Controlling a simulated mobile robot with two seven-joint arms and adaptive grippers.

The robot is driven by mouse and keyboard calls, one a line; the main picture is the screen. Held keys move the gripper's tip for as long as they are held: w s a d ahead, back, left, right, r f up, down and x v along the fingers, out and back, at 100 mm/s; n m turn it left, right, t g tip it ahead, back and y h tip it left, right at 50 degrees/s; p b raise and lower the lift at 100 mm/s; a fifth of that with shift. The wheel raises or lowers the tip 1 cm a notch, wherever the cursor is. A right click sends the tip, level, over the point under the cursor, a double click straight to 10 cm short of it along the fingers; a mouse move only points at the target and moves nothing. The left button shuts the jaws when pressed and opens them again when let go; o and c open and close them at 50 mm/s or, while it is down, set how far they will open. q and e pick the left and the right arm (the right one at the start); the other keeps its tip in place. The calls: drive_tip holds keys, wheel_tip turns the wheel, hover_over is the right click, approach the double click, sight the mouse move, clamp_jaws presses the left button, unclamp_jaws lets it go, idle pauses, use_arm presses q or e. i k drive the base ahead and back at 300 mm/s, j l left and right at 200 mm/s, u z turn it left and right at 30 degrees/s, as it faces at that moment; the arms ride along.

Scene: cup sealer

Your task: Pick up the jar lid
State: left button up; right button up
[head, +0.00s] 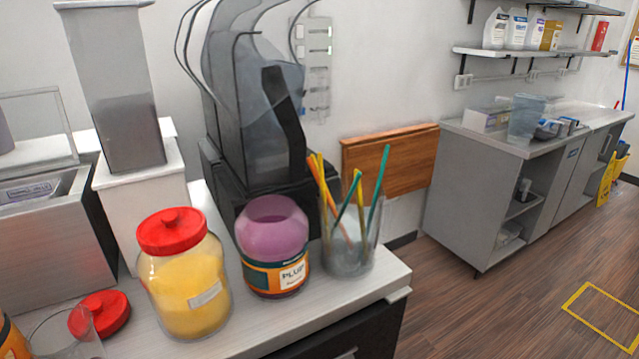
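A glass jar of yellow contents (188,290) stands on the counter with a red lid (171,230) on its top. A second red lid (104,312) lies on the counter to the left of this jar, partly behind a clear glass (62,338). An open jar of purple contents (273,245), with a label reading "PLUM", stands to the right of the yellow jar without a lid. Neither of my grippers shows in the head view.
A clear cup of colored straws (351,240) stands right of the purple jar. A dark machine (250,110) and a tall grey container (115,90) stand behind the jars. A metal box (55,245) is at the left. The counter's front right strip (375,290) is clear.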

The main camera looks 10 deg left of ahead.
sight(110, 309)
drive_tip(key=u, duration=1.6)
